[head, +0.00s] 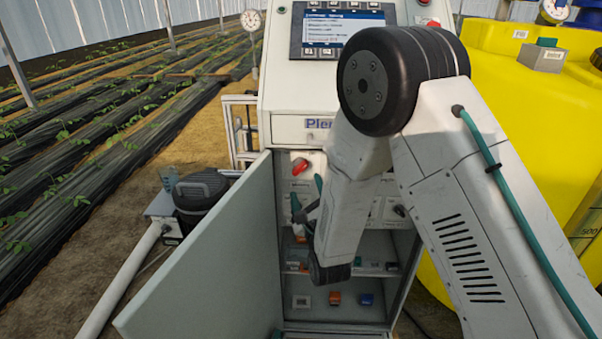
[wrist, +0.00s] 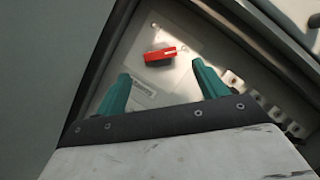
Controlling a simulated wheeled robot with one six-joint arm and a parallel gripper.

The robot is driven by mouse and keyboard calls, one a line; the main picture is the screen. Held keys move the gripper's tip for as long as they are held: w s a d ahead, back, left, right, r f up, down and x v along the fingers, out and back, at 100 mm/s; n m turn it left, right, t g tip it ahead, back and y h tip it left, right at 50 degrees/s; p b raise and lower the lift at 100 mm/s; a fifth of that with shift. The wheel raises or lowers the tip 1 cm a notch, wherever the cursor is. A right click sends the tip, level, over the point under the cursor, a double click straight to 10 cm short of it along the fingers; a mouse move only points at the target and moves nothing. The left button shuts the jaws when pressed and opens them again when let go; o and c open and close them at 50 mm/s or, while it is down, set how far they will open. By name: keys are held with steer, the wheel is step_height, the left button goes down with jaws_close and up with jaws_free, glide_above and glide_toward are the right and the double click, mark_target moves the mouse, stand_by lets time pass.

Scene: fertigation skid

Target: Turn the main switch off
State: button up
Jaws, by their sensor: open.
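The main switch (head: 300,166) is a red rotary handle on a light panel inside the open cabinet, at the upper left of the opening. In the wrist view the red handle (wrist: 160,54) lies nearly level, slightly tilted, on its pale plate. My gripper (wrist: 160,85) is open, with its two teal fingers apart. The handle shows between and beyond the fingertips, and nothing is held. In the head view my gripper (head: 306,193) is inside the cabinet opening just below the switch, partly hidden by my arm.
The cabinet door (head: 215,255) stands open on the left. Shelves below hold small coloured parts, including an orange one (head: 335,298) and a blue one (head: 366,299). A control screen (head: 343,28) is above. A yellow tank (head: 520,110) stands at the right, a black pump (head: 200,195) at the left.

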mark_target(300, 170)
steer(key=x, duration=0.7)
steer(key=shift+w, duration=0.1)
steer(key=c, duration=1)
